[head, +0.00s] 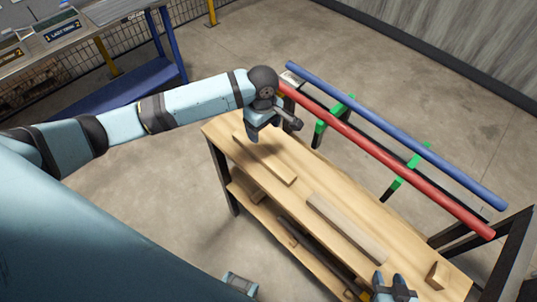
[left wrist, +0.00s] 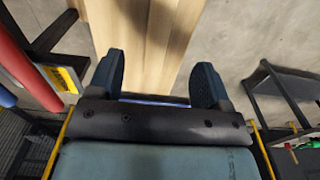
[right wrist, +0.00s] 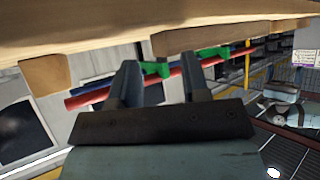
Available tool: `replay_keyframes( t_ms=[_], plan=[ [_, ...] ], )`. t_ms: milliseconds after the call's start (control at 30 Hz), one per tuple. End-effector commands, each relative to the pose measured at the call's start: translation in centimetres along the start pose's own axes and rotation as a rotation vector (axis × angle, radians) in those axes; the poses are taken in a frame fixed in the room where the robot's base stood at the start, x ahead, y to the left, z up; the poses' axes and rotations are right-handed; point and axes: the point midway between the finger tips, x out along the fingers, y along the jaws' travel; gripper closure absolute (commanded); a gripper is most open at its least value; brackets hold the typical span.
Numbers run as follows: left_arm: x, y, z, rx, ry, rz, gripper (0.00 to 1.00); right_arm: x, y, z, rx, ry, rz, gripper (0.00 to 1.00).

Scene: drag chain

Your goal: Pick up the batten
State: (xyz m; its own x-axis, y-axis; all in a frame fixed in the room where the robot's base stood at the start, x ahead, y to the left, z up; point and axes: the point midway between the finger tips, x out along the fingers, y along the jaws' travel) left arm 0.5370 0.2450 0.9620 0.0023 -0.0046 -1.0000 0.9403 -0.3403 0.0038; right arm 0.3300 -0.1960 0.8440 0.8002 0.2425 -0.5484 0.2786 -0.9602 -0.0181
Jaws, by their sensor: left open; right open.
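Two battens lie flat on the wooden bench top: a light one (head: 270,163) towards the far left end and a greyer one (head: 345,227) near the middle. I cannot tell which one is meant. My left gripper (head: 276,131) is open and empty above the bench's far end, near the light batten. My right gripper (head: 394,284) is open and empty at the bench's near edge. In the right wrist view its fingers (right wrist: 161,85) hold nothing.
A small wooden block (head: 438,275) lies at the bench's right end. A red pipe (head: 390,160) and a blue pipe (head: 400,137) run behind the bench on green supports (head: 408,172). The bench's lower shelf (head: 262,212) holds more pieces.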

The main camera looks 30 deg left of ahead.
Motion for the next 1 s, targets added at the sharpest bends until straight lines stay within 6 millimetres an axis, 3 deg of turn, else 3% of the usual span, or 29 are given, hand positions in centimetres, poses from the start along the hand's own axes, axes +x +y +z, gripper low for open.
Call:
replay_keyframes(
  t_ms=[133,500,733,1000],
  plan=[
    [1.0,0.0,-0.3,-0.015,0.006,-0.010,0.28,0.0,-0.1,0.1,0.002,-0.001,-0.001,0.57],
    [7.6,-0.1,-0.3,-0.014,0.005,-0.009,0.28,0.0,-0.4,0.3,0.008,-0.005,-0.003,0.57],
    [9.2,-0.1,-0.5,-0.012,0.006,-0.008,0.28,0.0,-0.3,0.3,0.007,-0.005,-0.001,0.57],
    [12.9,-0.1,-1.0,-0.012,0.006,-0.007,0.28,-0.1,-0.1,0.1,0.005,-0.004,0.001,0.57]
  ],
)
